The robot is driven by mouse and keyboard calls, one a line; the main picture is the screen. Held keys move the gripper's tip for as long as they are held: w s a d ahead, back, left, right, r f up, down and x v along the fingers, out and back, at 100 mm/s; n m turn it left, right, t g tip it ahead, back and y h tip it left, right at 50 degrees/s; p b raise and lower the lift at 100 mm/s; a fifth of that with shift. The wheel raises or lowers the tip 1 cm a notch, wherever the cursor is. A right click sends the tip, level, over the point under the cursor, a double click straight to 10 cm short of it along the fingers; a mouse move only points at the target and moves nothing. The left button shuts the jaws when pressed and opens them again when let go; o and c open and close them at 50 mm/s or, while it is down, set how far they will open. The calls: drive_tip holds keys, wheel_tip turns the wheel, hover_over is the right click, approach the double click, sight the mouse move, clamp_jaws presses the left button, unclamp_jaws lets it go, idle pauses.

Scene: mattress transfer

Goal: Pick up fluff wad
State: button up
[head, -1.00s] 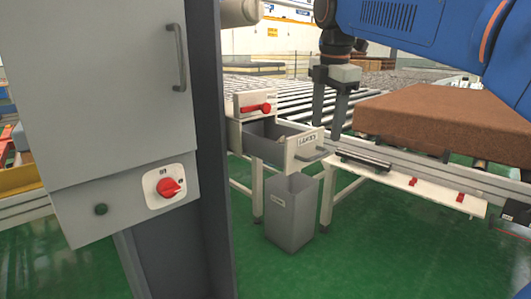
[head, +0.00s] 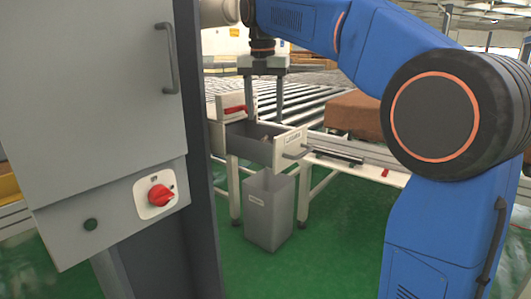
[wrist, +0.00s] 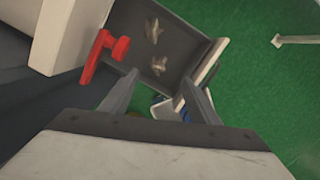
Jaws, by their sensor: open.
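Two small pale, ragged fluff wads lie on the grey floor of an open drawer in the wrist view, one fluff wad (wrist: 153,30) farther up and another fluff wad (wrist: 158,66) lower down. The drawer (head: 287,150) is pulled out from a white unit, with a labelled front and a handle. My gripper (head: 265,119) points down over the drawer in the head view, fingers apart and empty. In the wrist view the gripper (wrist: 160,76) has the lower wad just beyond its fingertips. In the head view the drawer's wall mostly hides its contents.
A red handle (wrist: 105,50) sticks out beside the drawer, close to my left finger. A grey bin (head: 268,212) stands on the green floor below the drawer. A roller conveyor and a brown mattress (head: 355,113) lie behind. A grey cabinet (head: 95,110) stands at the left.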

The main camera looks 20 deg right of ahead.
drive_tip(key=f, duration=0.7)
drive_tip(key=w+f, duration=0.1)
drive_tip(key=f, duration=0.3)
drive_tip(key=shift+d+f, duration=0.15)
drive_tip(key=shift+d, duration=0.25)
drive_tip(key=shift+c, duration=0.4)
drive_tip(key=c, duration=1.1)
